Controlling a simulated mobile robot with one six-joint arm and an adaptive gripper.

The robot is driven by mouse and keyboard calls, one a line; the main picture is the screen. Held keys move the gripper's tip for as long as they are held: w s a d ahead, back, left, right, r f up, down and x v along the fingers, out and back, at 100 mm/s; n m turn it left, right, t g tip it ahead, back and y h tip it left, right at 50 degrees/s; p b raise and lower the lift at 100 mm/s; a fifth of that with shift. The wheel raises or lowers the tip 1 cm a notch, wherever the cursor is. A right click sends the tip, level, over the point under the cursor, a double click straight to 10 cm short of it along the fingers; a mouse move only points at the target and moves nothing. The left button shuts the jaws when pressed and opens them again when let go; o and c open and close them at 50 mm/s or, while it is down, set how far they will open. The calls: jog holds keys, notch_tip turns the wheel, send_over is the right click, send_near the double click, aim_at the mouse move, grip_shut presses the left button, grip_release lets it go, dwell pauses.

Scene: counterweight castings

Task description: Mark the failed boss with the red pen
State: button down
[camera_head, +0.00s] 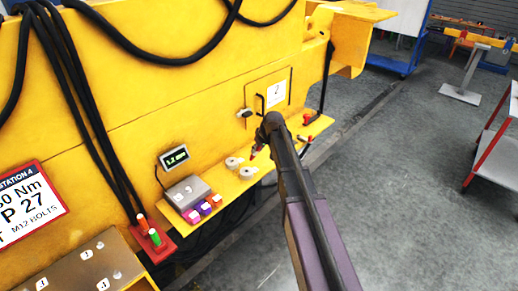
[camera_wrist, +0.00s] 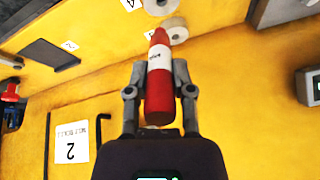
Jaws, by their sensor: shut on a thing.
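My gripper (camera_wrist: 160,95) is shut on the red pen (camera_wrist: 159,85), which has a white label band. In the wrist view the pen's narrow end points up the picture, towards two pale round bosses, a nearer one (camera_wrist: 175,28) and a farther one (camera_wrist: 160,5). I cannot tell whether the pen touches the nearer one. In the head view my gripper (camera_head: 263,140) is over the yellow ledge, and two grey round bosses (camera_head: 233,162) (camera_head: 248,172) sit on that ledge just below and left. No mark shows on either, and I cannot tell which one failed.
A grey box (camera_head: 187,192) with a small display (camera_head: 174,158) above it and coloured blocks (camera_head: 203,208) stand left on the ledge. A plate with a white "2" card (camera_head: 275,93) is on the yellow wall behind. Black cables hang at left. Open floor lies right.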

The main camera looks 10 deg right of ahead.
jog(key=shift+f, duration=0.15)
jog(key=shift+f+b, duration=2.8)
jog(key=shift+b, duration=0.15)
jog(key=shift+s+f+b, duration=0.1)
jog(key=shift+f+b, duration=0.4)
dwell(0.4)
jog(key=shift+s+a, duration=0.45)
jog(key=shift+a, duration=0.15)
dwell(3.4)
